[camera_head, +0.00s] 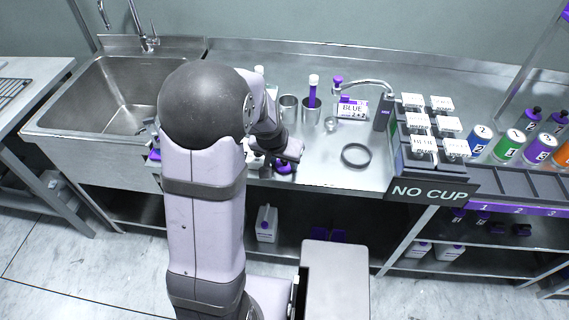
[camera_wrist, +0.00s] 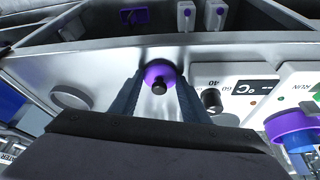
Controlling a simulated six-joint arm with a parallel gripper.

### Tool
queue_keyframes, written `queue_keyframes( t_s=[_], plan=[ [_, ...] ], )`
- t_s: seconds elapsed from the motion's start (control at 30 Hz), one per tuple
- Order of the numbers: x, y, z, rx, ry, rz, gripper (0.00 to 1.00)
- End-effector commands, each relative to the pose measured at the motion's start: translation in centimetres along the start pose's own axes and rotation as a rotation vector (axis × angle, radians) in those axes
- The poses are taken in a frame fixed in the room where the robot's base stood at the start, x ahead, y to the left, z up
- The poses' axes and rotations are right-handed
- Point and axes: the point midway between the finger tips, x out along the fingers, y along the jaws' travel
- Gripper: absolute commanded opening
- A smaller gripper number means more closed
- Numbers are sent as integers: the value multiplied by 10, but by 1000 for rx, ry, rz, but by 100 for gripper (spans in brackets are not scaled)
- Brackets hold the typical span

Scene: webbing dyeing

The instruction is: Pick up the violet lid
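The violet lid (camera_wrist: 153,70), a small round disc with a black knob, sits on the metal counter near its front edge in the wrist view. My gripper (camera_wrist: 160,84) is open, with one finger on each side of the lid. A gap seems to show between fingers and lid, but I cannot tell how low the fingertips are. In the head view my gripper (camera_head: 285,160) is over the counter's front edge, and a violet patch, likely the lid (camera_head: 282,168), shows just below it, partly hidden.
A control box (camera_wrist: 240,90) with a black knob stands close to the right finger in the wrist view. A dark ring (camera_head: 356,155) lies on the counter to the right. Metal cups (camera_head: 289,106) stand behind my gripper. The sink (camera_head: 115,90) is at left.

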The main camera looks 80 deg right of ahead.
Motion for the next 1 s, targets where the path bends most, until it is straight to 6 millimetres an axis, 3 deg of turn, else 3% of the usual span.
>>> queue_keyframes(
  t_s=[0.37,1.0],
  plan=[
    [-5,0,-3,1,3,0,21],
    [-85,0,-36,0,3,0,21]
  ],
)
